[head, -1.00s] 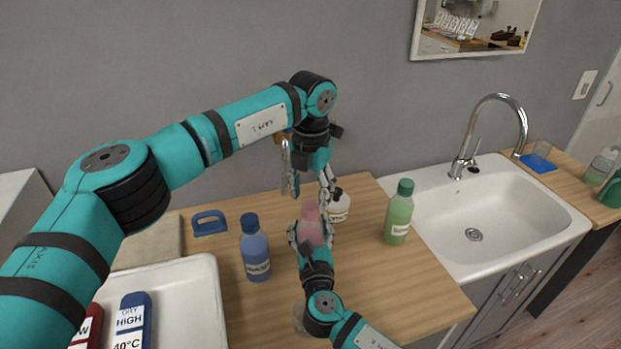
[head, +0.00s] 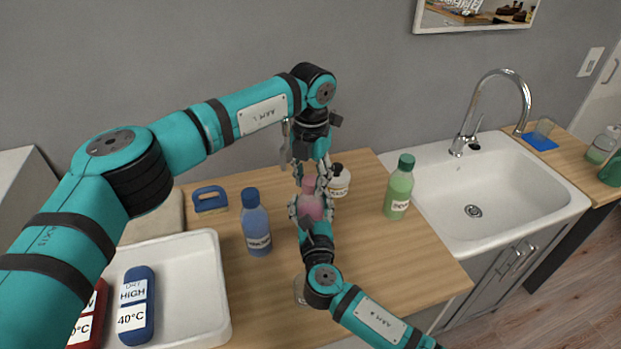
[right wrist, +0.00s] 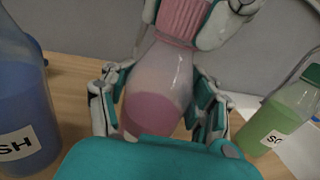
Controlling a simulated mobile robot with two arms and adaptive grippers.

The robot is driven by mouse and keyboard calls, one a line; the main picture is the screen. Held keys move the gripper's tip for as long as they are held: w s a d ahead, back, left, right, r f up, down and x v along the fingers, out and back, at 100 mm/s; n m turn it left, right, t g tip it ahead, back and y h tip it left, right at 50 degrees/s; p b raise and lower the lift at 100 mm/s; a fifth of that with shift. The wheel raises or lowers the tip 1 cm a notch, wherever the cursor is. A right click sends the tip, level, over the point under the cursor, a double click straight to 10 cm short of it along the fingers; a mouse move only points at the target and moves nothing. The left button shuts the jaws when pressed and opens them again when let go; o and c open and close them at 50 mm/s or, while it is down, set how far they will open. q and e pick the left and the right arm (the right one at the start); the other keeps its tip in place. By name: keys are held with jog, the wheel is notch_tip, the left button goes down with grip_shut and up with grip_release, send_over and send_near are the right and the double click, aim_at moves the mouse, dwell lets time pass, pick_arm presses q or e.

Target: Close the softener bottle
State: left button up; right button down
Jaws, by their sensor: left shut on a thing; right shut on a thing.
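A clear bottle with pink liquid (head: 312,208) stands upright on the wooden counter; its label is hidden. My right gripper (head: 311,212) is shut around its body. My left gripper (head: 310,178) comes from above and is shut on the ribbed pink cap (right wrist: 182,18) at the bottle's top. In the right wrist view the bottle (right wrist: 157,85) shows between my right fingers, with the cap at its neck and the left fingertips on either side of the cap. Whether the cap is fully seated cannot be told.
A blue bottle (head: 256,232) stands left of the pink one, a green bottle (head: 399,190) to the right, and a white bottle with a black cap (head: 340,182) close behind. A white tray (head: 215,270), a blue-handled brush (head: 210,199) and the sink (head: 500,200) lie further out.

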pick_arm(q)
grip_shut()
jog(key=o, duration=1.2)
grip_release()
notch_tip(320, 180, up, 12)
jog(key=shift+r, duration=0.1)
pick_arm(e)
jog(key=shift+c, duration=1.1)
grip_release()
jog(key=shift+s, duration=0.1)
